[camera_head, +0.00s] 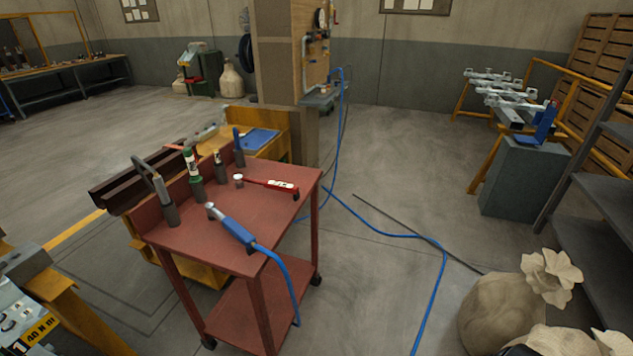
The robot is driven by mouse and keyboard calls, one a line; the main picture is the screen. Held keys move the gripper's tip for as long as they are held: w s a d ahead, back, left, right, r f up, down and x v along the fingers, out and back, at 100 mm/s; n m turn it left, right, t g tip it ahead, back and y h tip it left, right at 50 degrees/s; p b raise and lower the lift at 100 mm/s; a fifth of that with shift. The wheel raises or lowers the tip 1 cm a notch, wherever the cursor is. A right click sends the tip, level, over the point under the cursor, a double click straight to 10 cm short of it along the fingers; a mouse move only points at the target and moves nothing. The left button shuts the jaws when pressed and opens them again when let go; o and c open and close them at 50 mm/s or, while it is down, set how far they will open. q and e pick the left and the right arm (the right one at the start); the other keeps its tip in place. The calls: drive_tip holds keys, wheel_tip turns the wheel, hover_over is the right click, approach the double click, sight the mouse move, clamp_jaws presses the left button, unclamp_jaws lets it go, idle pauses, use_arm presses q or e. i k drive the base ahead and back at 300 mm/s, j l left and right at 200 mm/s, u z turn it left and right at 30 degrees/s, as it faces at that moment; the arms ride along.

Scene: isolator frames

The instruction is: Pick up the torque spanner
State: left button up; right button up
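A red tool with a pale label and a round pale head (268,185) lies flat on the top of a red wheeled cart (225,240), near its far right edge. It looks like the torque spanner. Nothing covers it. A blue-handled tool (232,229) with a blue hose lies nearer the front of the same top. Neither of my grippers shows in this view.
A green-and-white tool (192,165) and other upright tools stand along the cart's back left side. A blue hose (385,233) and a dark rod cross the floor to the right. Pale sacks (500,310) sit at lower right. Floor right of the cart is mostly open.

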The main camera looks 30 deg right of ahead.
sight(239, 179)
drive_tip(key=z, duration=0.65)
drive_tip(key=u, duration=1.65)
drive_tip(key=z, duration=1.65)
drive_tip(key=i+l+z, duration=0.3)
drive_tip(key=i+l, duration=0.2)
drive_tip(key=i, duration=0.1)
